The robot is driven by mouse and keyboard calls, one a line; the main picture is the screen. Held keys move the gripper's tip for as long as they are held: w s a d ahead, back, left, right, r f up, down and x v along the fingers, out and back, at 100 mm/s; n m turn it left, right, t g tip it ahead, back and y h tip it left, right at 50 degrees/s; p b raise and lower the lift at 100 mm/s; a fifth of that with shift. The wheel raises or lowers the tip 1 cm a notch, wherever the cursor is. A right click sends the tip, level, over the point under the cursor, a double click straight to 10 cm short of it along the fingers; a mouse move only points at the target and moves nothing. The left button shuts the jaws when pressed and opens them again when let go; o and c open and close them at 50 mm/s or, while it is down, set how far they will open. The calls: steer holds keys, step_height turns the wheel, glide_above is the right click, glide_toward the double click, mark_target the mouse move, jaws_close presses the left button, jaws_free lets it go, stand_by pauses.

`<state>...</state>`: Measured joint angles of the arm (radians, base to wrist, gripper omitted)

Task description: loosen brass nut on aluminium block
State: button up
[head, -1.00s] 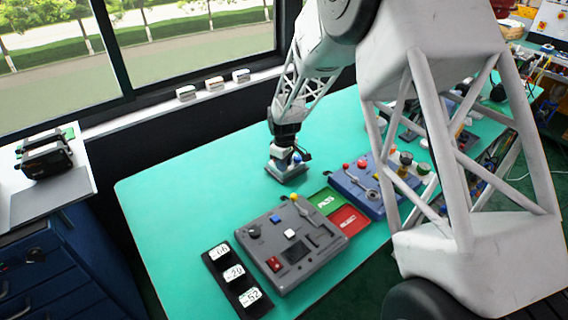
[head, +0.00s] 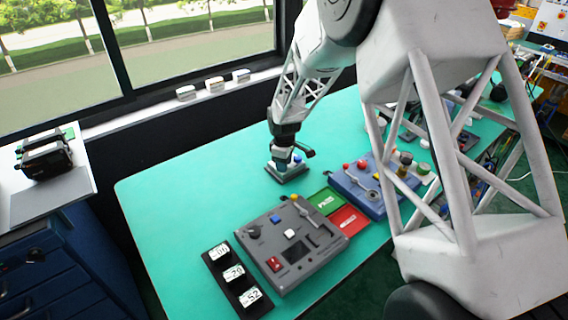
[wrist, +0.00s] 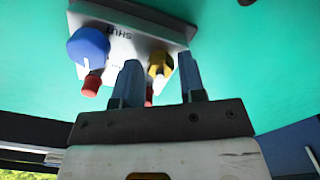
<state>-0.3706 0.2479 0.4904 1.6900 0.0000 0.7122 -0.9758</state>
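The aluminium block (wrist: 125,22) is a pale grey plate lettered "SHUT" at the top of the wrist view. In the head view the block (head: 288,173) sits on the green table under my gripper. The brass nut (wrist: 160,62) is on the block's right part, beside a blue knob (wrist: 88,46). My gripper (wrist: 160,75) is open, with the nut showing between its two blue-grey fingertips. I cannot tell whether the fingers reach down around the nut. Red-tipped parts (wrist: 91,86) stick out from the block. In the head view the nut is hidden by my gripper.
A grey control panel (head: 290,243) stands nearer on the table, with a black card rack (head: 237,278) left of it. Green (head: 325,201) and red (head: 349,219) pads and a blue panel (head: 362,188) lie to the right. The table's left part is clear.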

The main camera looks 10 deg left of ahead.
steer(key=shift+o, duration=0.9)
steer(key=shift+r, duration=3.85)
steer(key=shift+r, duration=0.1)
